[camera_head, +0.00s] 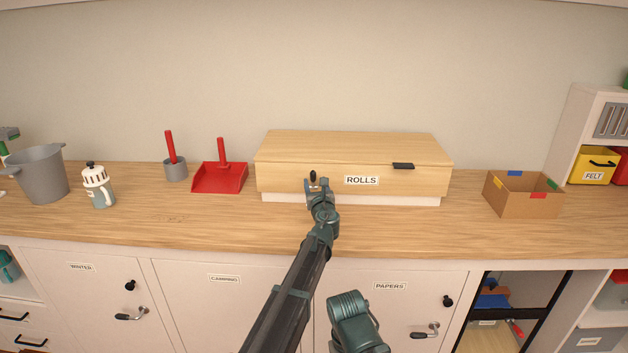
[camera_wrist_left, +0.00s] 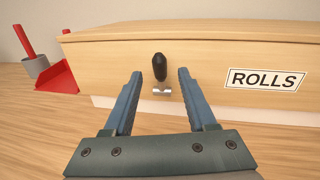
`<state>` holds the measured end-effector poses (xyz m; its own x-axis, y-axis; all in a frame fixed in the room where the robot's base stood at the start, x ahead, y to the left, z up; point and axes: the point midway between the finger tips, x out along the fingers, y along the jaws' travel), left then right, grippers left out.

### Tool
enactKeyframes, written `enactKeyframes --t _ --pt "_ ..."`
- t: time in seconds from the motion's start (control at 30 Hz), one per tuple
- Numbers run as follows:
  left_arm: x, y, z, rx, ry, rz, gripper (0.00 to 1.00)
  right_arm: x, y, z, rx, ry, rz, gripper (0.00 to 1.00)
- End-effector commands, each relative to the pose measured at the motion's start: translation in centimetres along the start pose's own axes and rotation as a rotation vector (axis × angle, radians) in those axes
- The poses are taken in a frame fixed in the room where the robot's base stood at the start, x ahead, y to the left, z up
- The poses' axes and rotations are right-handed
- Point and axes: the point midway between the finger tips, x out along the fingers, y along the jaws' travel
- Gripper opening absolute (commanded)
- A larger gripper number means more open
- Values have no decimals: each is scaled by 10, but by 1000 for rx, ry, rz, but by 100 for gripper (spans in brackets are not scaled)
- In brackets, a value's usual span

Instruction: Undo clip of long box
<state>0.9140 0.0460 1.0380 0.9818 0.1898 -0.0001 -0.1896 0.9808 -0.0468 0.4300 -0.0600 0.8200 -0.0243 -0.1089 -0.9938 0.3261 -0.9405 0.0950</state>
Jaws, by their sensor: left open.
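The long box (camera_head: 290,181) is a wooden chest labelled ROLLS on the worktop against the wall. Its clip (camera_head: 313,176) is a small black knob with a metal piece below it, on the front face left of the label. The clip also shows in the left wrist view (camera_wrist_left: 160,70). My left gripper (camera_head: 315,190) is in front of the clip. In the left wrist view its two fingers (camera_wrist_left: 158,88) are open, with the clip seen between them and nothing held. In the head view my arm covers part of the box front. My right gripper is not seen.
A red dustpan (camera_head: 219,179) and a grey holder with a red handle (camera_head: 175,169) stand left of the box. A cardboard box (camera_head: 524,196) stands to the right. The worktop (camera_head: 400,232) in front is clear.

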Motion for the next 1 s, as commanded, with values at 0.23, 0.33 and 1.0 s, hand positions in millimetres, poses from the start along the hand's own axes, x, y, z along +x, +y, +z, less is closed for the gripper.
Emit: enactKeyframes --t 0.23,0.33,1.0 --pt "32 0 0 0 0 -1 57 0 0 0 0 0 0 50" --pt "33 0 0 0 0 -1 57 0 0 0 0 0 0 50" --pt "32 0 0 0 0 0 0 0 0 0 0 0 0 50"
